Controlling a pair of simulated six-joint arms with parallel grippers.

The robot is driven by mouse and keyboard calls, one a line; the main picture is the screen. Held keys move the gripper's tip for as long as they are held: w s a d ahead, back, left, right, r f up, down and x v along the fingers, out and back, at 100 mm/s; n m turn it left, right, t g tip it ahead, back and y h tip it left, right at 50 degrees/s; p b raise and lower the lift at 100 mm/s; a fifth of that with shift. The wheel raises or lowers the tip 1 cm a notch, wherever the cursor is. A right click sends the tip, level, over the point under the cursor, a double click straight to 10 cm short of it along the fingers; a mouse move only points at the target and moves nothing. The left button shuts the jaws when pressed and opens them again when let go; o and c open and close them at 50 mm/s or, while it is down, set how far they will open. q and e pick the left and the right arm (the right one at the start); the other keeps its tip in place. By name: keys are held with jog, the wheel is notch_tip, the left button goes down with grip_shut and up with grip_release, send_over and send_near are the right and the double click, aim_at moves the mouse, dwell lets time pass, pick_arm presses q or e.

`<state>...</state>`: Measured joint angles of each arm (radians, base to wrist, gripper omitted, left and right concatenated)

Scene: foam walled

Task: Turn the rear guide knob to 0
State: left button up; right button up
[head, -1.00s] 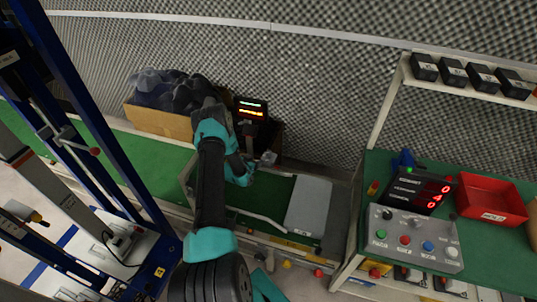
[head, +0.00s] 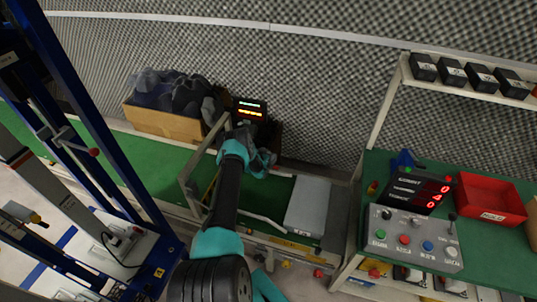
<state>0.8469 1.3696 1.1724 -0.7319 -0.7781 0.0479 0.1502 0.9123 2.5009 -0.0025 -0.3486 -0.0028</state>
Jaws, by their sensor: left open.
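My left gripper (head: 256,146) reaches over the far side of the green conveyor, just below a small black display (head: 250,109) with green and orange lit bars. It is open. Its grey fingers are small and partly hidden by my teal wrist. I cannot make out the rear guide knob; the gripper covers the area near the rear guide, and I cannot tell whether the fingers touch anything. Pale guide rails (head: 262,219) run along the conveyor. My right gripper is not in view.
A box of dark foam lumps (head: 160,120) stands behind the conveyor, left of the gripper. A grey plate (head: 307,204) lies on the conveyor. At right are a button panel (head: 413,238), a red-digit display (head: 418,190) and a red bin (head: 491,200). A blue frame stands at left.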

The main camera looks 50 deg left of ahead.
pick_arm(q)
jog(key=shift+w+f, duration=0.15)
jog(key=shift+w, duration=0.3)
jog(key=shift+c, duration=0.3)
jog(key=c, duration=0.9)
jog(key=shift+o, duration=0.2)
jog(key=shift+a, duration=0.1)
jog(key=shift+m+h, duration=0.8)
jog(key=shift+h, duration=0.1)
jog(key=o, duration=0.9)
jog(key=shift+s, duration=0.1)
jog(key=v, duration=1.7)
jog(key=shift+s+f, duration=0.1)
jog(key=shift+s, duration=0.1)
